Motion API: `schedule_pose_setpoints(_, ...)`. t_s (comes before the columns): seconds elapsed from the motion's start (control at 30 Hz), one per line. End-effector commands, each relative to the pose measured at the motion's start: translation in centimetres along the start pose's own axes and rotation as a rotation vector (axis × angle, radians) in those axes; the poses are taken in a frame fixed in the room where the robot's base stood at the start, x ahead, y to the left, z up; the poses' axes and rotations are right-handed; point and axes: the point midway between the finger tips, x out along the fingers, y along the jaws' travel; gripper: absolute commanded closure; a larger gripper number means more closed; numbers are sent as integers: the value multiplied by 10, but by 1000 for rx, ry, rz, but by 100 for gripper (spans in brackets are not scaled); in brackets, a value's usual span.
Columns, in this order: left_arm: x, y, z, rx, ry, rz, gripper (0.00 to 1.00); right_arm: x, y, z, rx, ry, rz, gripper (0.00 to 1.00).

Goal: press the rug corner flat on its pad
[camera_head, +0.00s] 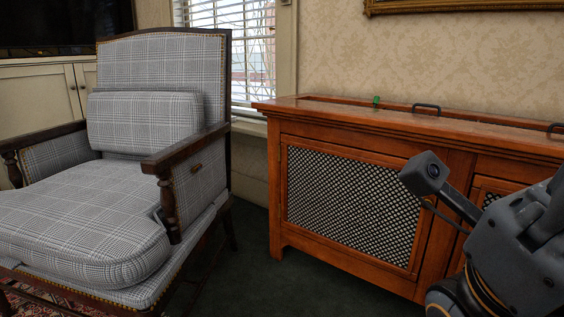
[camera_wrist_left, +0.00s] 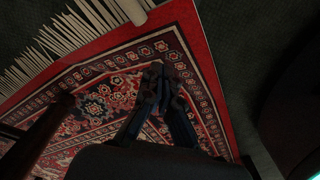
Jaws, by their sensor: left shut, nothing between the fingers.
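The patterned red rug (camera_wrist_left: 95,55) fills much of the left wrist view, with a bright red border and pale fringe (camera_wrist_left: 55,40) along its upper left edge. A rug corner lies near the top middle, partly cut off by the frame. I cannot tell whether it is raised, and no pad can be told apart. My left gripper (camera_wrist_left: 160,84) is shut and empty over the patterned part, below that corner; contact cannot be told. A small part of the rug (camera_head: 12,302) shows in the head view. My right gripper's fingers are out of view.
A plaid armchair (camera_head: 145,120) stands at left in the head view. A wooden cabinet (camera_head: 350,190) with lattice doors is at right. Dark carpet (camera_head: 270,290) lies between them. A dark bar (camera_wrist_left: 40,135), perhaps a chair leg, crosses the left wrist view's lower left.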

Motion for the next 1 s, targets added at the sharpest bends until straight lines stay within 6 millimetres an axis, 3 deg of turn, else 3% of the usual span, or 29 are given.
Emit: schedule_pose_setpoints(1.0,64,0,0,1,1,-1,100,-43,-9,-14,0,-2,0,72)
